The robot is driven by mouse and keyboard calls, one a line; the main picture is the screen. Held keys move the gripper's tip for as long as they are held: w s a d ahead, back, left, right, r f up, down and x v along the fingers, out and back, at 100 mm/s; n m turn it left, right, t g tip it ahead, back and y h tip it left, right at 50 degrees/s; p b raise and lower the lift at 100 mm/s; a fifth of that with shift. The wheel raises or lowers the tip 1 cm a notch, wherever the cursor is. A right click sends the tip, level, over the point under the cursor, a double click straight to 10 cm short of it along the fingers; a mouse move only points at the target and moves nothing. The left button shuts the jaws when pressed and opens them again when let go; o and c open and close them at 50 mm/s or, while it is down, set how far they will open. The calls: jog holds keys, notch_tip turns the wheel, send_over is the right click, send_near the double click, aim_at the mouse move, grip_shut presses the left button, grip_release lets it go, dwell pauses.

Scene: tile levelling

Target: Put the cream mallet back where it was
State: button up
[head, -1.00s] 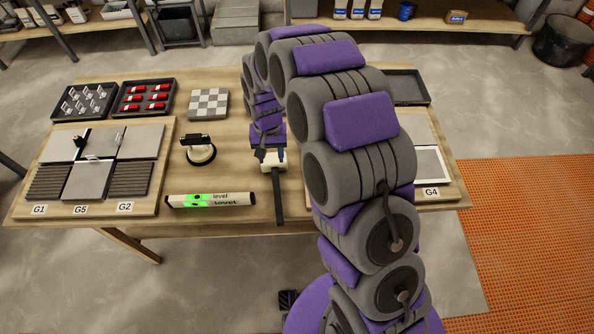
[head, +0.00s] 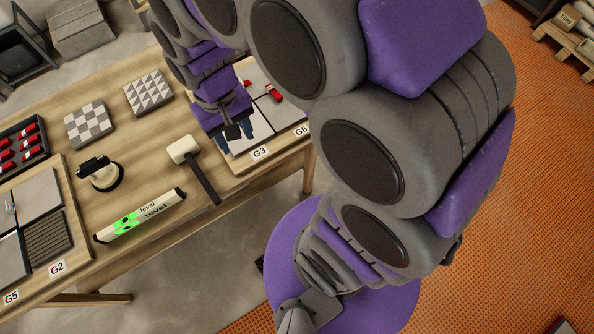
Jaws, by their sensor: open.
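The cream mallet (head: 185,150) lies on the wooden table, its cream head toward the back and its dark handle pointing to the front edge. It lies between the level and the right-hand board. My gripper (head: 236,138) is open and empty, pointing down over the left front part of the board marked G3 and G6. It is to the right of the mallet and apart from it. My arm hides part of that board and the table behind it.
A lit level (head: 140,215) lies left of the mallet, with a suction lifter (head: 102,175) behind it. Two patterned tile stacks (head: 88,124) stand further back. A tray of red pieces (head: 18,148) and the left board (head: 75,270) are at the left. Bare table surrounds the mallet.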

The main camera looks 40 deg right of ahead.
jog(key=s+d+r, duration=0.1)
jog(key=s+d, duration=0.1)
jog(key=s, duration=0.6)
jog(key=s+d+r, duration=0.2)
jog(key=s, duration=0.5)
jog(key=shift+s+d, duration=0.35)
jog(key=shift+s, duration=0.05)
jog(key=shift+o, duration=0.2)
jog(key=shift+d, duration=0.1)
